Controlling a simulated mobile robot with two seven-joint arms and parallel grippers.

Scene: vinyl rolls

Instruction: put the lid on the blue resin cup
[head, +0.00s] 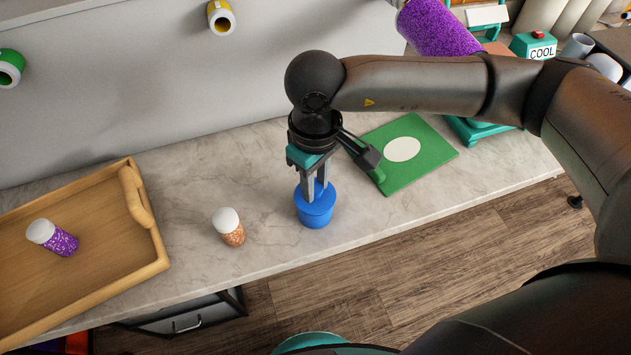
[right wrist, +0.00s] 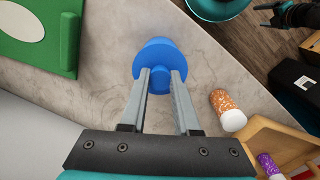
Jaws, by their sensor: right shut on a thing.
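The blue resin cup (head: 315,217) stands upright near the counter's front edge in the head view. A blue lid (head: 303,195) with a knob is right at the cup's mouth; whether it is seated or slightly above the rim I cannot tell. My right gripper (head: 317,192) points down from above and is shut on the lid's knob. In the right wrist view the knob (right wrist: 160,82) sits between the two fingertips (right wrist: 161,74), and the lid covers most of the cup. A dark form at the wrist view's top right looks like my left gripper (right wrist: 288,14); its fingers are unclear.
A wooden tray (head: 150,235) holds a purple-flaked jar (head: 54,238). A green board with a white oval (head: 425,165) lies to the right. The counter (head: 262,175) around the cup is clear.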

